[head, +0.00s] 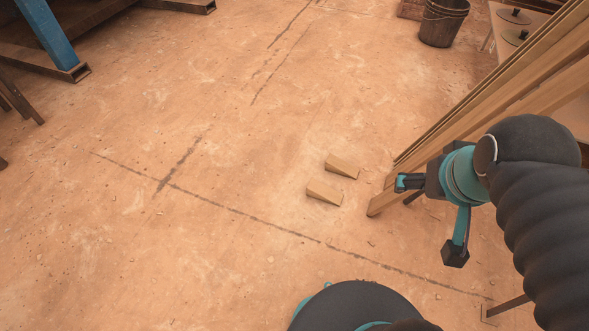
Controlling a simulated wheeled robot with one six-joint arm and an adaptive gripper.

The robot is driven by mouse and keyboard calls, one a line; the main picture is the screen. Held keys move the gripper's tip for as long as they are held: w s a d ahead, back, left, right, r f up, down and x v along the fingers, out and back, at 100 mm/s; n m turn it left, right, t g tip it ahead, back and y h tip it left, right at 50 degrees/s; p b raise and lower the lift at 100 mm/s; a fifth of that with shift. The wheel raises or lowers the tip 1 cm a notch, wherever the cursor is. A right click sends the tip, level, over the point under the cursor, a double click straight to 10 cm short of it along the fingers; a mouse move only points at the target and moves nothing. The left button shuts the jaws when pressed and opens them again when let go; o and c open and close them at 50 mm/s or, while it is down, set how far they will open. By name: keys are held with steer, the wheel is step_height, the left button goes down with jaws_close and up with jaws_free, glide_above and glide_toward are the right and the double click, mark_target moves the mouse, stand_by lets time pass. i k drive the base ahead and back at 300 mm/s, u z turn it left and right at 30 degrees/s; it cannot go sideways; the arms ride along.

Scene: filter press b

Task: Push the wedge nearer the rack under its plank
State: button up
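Two small wooden wedges lie on the floor near the middle of the head view, the upper wedge (343,166) and the lower wedge (324,192). They lie apart from each other, to the left of the lower ends of the leaning planks (480,112). Neither is under a plank. My gripper (430,216) is to the right of both wedges, its two teal and black fingers spread wide. Its left finger overlaps the foot of the nearest plank in the picture; I cannot tell whether they touch. No wedge is between the fingers. My arm hides part of the planks and what is behind them.
A dark bucket (443,22) stands at the top right. A table (489,42) bearing dark lidded items is behind the planks. A blue post (48,36) and dark steel beams are at the top left. The floor left of the wedges is clear, with dark lines across it.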

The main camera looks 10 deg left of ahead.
mark_target(334, 164)
steer(key=k, duration=0.3)
steer(key=u, duration=0.65)
steer(key=i, duration=1.25)
steer(key=z, duration=0.45)
